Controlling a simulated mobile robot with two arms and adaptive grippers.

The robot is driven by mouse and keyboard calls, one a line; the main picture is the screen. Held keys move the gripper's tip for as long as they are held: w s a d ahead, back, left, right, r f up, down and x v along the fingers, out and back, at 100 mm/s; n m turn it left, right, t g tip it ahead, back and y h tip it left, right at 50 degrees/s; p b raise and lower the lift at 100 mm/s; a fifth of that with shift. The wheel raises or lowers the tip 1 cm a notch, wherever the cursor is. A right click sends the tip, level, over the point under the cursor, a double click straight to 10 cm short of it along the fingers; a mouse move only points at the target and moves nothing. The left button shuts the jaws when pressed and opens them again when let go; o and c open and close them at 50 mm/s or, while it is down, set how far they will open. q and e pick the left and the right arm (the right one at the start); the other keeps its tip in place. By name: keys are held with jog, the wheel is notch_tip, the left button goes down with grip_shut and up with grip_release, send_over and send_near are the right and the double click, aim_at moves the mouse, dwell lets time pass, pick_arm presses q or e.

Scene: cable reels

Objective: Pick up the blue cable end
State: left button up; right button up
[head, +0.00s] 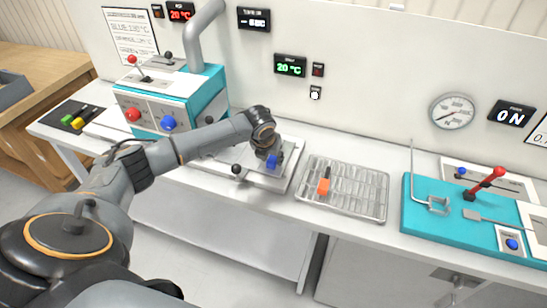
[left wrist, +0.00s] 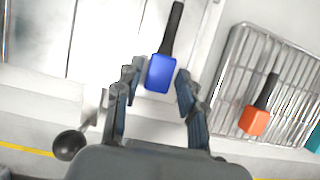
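The blue cable end (left wrist: 161,73) is a blue block with a black stem, lying on a pale plate. In the left wrist view it sits between the fingertips of my left gripper (left wrist: 157,84). The fingers are spread, with a gap visible on at least the right side of the block. In the head view the blue cable end (head: 272,161) shows just below my left gripper (head: 268,154), and the gripper partly hides it. My right gripper does not show.
A wire rack (head: 349,204) to the right holds an orange cable end (head: 323,187). A black knob (left wrist: 69,145) stands left of the plate. A teal machine (head: 203,88) is behind on the left. A teal panel (head: 450,236) with a red lever is further right.

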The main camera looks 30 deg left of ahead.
pick_arm(q)
jog(key=shift+w+f, duration=0.2)
jog(key=shift+f, duration=0.25)
jog(key=shift+c, duration=0.2)
grip_shut()
jog(key=shift+r, duration=0.1)
